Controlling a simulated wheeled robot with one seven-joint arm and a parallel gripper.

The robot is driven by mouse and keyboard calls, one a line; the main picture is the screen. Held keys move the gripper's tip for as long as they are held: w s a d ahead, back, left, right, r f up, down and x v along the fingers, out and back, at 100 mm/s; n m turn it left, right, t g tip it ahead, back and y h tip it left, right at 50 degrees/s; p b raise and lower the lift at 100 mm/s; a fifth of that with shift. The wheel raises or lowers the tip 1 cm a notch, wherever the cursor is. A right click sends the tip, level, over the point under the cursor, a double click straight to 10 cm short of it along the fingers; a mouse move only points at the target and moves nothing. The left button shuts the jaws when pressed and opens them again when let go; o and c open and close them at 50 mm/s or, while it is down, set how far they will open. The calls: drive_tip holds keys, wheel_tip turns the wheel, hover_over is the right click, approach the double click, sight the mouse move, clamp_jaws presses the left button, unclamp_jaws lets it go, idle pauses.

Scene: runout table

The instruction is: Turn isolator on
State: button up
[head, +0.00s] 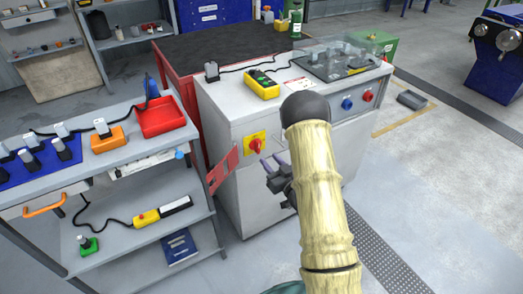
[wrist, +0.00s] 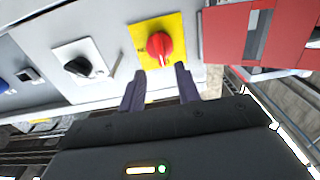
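The isolator is a red rotary knob (head: 257,147) on a yellow plate on the front of a white machine cabinet. In the wrist view the red knob (wrist: 159,46) stands on its yellow plate (wrist: 185,28), just past my fingertips; its grip bar points toward the gap between them. The plate's lettering is too small to read. My gripper (head: 268,163) is close to the knob at its lower right in the head view. In the wrist view my gripper (wrist: 160,80) has its two dark fingers apart with nothing between them; I cannot see contact with the knob.
A red slotted panel (head: 223,168) juts out left of the isolator, close to my gripper; it also shows in the wrist view (wrist: 265,30). A black knob (wrist: 78,67) sits nearby. A shelf cart (head: 100,178) stands left.

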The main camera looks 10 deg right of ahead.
sight(259, 148)
drive_tip(key=x, duration=0.6)
drive_tip(key=shift+w+a, duration=0.1)
drive_tip(key=shift+w, duration=0.2)
drive_tip(key=shift+c, duration=0.2)
clamp_jaws()
